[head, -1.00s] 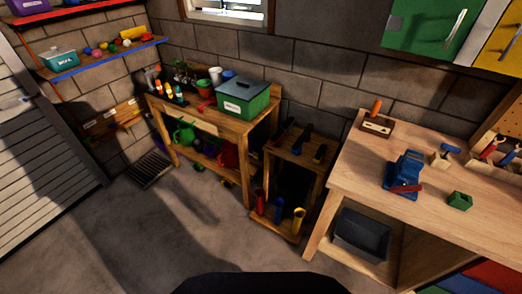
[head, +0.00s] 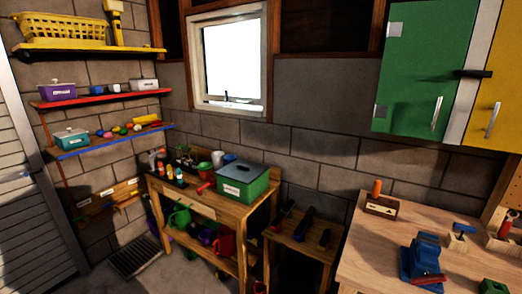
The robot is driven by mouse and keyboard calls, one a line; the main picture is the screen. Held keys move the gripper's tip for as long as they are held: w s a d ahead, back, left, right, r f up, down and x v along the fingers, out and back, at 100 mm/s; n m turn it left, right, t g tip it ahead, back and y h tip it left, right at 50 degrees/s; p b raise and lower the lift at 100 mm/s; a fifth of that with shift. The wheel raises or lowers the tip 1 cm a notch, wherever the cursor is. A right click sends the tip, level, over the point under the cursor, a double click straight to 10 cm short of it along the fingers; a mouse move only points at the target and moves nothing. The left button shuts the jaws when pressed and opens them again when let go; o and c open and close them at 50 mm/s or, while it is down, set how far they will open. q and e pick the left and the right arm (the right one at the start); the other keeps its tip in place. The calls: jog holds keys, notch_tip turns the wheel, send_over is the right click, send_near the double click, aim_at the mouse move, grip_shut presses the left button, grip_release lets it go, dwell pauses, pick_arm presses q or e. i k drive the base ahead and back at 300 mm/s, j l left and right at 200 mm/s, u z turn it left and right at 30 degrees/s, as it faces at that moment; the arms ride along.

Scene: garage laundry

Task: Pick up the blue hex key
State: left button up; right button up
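I cannot make out a blue hex key for certain in the head view. A wooden workbench (head: 372,250) stands at the right. A blue vise (head: 421,256) with a red bar sits on it. Behind the vise is a small wooden block (head: 457,241) with a blue piece (head: 464,228) on top, too small to identify. A wooden box with an orange handle (head: 376,186) stands at the bench's back left. Neither of my grippers is in view.
A potting table with a green bin (head: 238,195) stands left of centre, beside a low wooden stand (head: 306,248) with dark-handled tools. Wall shelves hold a yellow basket (head: 62,31). Green (head: 425,65) and yellow cabinets hang above the workbench. A floor grate (head: 133,258) lies left.

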aim_at(472, 229)
jog(key=z, duration=1.65)
jog(key=i+j+u, duration=0.1)
jog(key=j, duration=0.1)
